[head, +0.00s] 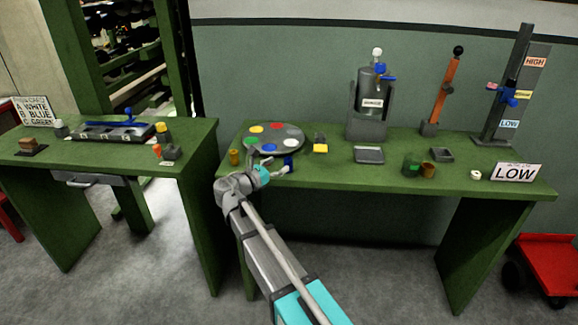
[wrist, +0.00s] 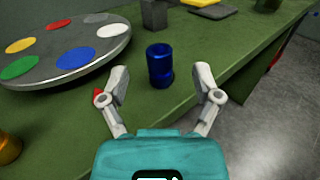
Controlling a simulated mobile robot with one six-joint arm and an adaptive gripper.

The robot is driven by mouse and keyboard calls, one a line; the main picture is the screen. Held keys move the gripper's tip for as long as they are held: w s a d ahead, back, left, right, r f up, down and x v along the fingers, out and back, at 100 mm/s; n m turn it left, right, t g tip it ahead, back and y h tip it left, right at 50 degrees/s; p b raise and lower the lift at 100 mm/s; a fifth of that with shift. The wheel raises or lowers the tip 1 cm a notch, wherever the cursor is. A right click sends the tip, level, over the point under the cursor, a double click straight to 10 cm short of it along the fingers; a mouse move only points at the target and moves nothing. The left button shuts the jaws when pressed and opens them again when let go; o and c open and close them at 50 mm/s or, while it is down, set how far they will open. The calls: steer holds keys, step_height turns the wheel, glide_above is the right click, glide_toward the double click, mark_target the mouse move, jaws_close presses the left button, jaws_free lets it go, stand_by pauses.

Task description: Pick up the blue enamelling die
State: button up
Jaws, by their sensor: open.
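The blue enamelling die (wrist: 160,66) is a small dark blue cylinder standing upright on the green bench. In the wrist view it is just beyond and between the fingertips of my gripper (wrist: 167,82), which is open and empty. In the head view the die (head: 288,161) shows at the bench's front edge, partly hidden by my gripper (head: 275,172). I cannot tell from these views whether a finger touches it.
A round grey palette (head: 273,150) with several coloured discs lies just left of the die. A brass cup (head: 234,157) stands left of it. A yellow-topped block (head: 320,148) and a grey tray (head: 369,155) stand to the right. The bench's front edge is close.

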mark_target(285, 161)
stand_by(0.3)
steer(key=shift+f+x, duration=0.2)
steer(key=shift+x, duration=2.45)
steer(key=shift+a, duration=0.1)
jaws_close()
